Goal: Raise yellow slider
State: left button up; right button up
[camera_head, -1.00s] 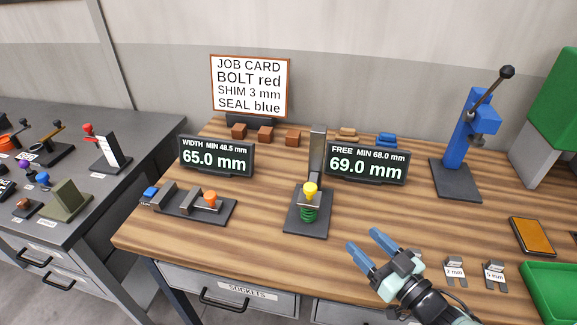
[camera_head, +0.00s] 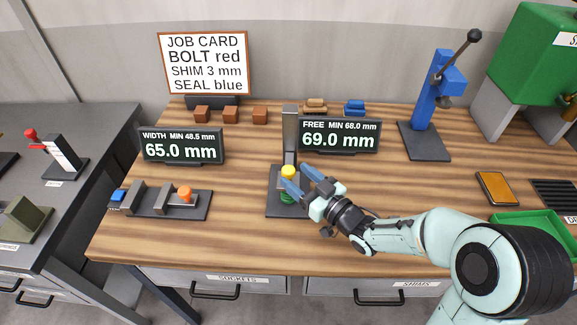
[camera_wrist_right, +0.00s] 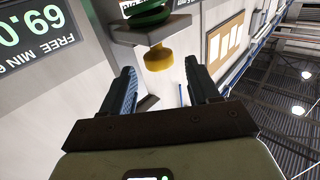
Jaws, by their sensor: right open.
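The yellow slider (camera_head: 288,171) is a round knob above a green spring (camera_head: 287,197) on a small dark stand with a grey upright post (camera_head: 290,135). My right gripper (camera_head: 293,176) is open beside the knob, its blue fingers pointing at it from the right. In the right wrist view the yellow knob (camera_wrist_right: 158,58) lies just beyond and between the open fingertips (camera_wrist_right: 159,70), with clear space on each side. The fingers do not appear to touch it. Part of the spring and stand is hidden by the gripper. My left gripper is not in view.
The display behind the stand (camera_head: 340,136) reads FREE MIN 68.0 mm, 69.0 mm. A width gauge with an orange knob (camera_head: 185,193) stands to the left, a blue lever press (camera_head: 430,100) at the back right. A green tray (camera_head: 535,225) is at the right.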

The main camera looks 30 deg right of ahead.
aim_at(293, 173)
jog(key=x, duration=0.4)
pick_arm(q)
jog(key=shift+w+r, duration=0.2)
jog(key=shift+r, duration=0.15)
pick_arm(e)
grip_shut()
notch_tip(293, 173, up, 6)
jog(key=shift+f+p, duration=0.1)
jog(key=shift+p, duration=0.8)
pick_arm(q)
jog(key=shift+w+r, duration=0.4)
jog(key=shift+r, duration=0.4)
pick_arm(e)
grip_release()
